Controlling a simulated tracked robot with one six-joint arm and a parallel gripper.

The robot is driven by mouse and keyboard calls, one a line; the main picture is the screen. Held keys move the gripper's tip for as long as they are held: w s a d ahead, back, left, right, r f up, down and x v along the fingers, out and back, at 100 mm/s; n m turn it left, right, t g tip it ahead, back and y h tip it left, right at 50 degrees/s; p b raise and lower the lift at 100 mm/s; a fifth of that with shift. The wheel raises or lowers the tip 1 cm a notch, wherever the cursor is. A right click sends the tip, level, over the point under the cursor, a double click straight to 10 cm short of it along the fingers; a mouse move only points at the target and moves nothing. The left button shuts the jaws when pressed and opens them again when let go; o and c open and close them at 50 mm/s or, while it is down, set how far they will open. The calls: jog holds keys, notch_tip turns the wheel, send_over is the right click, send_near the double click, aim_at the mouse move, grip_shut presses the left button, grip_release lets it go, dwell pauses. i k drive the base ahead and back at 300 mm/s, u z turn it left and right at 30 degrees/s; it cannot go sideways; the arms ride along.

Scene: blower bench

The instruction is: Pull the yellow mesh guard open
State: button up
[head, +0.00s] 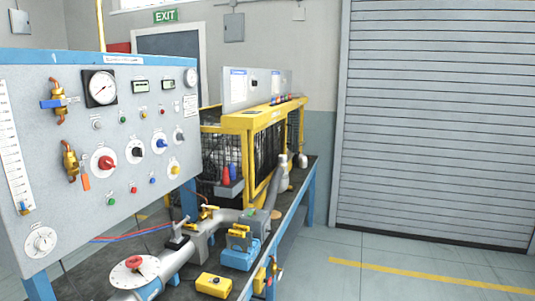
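The yellow mesh guard (248,122) stands at the far end of the bench in the head view. It is a yellow frame with dark wire mesh panels (268,150) on its sides, and dark equipment shows behind the mesh. The panels look in line with the frame, but I cannot tell how the guard is latched. Its lower left part is partly hidden by the control panel and by a small grey holder (229,189) with red and blue items. My gripper is not in view.
A control panel (75,130) with gauges and knobs fills the left. Grey piping (205,240) with a red handwheel (134,263) runs along the dark bench. A yellow box (213,285) lies in front. Open floor (350,240) lies right, before a roller shutter (435,120).

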aim_at(253, 192)
jog(key=z, duration=0.05)
jog(key=i, duration=1)
jog(key=z, duration=1.15)
jog(key=i, duration=1.5)
